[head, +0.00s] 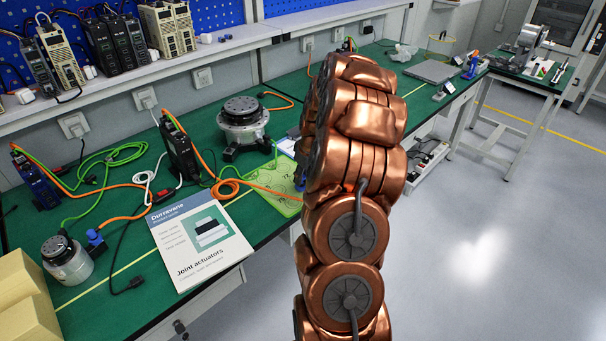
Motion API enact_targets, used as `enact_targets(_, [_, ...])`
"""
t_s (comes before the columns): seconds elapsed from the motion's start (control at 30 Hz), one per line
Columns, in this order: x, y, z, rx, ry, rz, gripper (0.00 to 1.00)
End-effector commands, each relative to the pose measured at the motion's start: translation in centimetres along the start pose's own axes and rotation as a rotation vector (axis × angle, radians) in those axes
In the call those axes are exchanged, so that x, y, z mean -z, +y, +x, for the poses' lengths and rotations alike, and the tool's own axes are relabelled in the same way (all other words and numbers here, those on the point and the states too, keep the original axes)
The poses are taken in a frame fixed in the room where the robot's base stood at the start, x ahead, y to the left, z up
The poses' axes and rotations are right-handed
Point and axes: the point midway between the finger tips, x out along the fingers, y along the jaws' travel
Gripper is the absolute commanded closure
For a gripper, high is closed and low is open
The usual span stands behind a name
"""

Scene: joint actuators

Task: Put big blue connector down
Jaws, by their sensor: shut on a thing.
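My copper-coloured arm (355,150) rises through the middle of the head view and hides part of the bench behind it. My gripper is hidden behind the arm, so its jaws and anything in them do not show. A small blue piece (299,178) peeks out at the arm's left edge; I cannot tell whether it is the big blue connector. Another blue connector (95,240) on an orange cable lies on the green bench (130,225), beside a silver actuator (67,262).
A "Joint actuators" booklet (200,242) lies at the bench's front edge. Behind it are a black drive unit (178,150), tangled cables and a larger actuator (243,125). A light green mat (275,185) is partly covered by my arm. The floor at right is clear.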

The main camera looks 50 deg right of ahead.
Motion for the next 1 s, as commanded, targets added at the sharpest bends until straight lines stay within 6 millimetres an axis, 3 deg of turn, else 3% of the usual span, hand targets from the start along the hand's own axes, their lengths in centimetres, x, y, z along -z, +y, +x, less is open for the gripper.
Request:
enact_targets(0.4, [-0.16,0.05,0.62,-0.001,0.0,0.0,1.0])
enact_targets(0.43, [-0.15,0.05,0.61,-0.001,0.0,0.0,0.7])
enact_targets(0.67, [-0.14,0.06,0.51,-0.001,0.0,0.0,0.46])
enact_targets(1.0, [-0.09,0.06,0.33,-0.001,0.0,0.001,0.46])
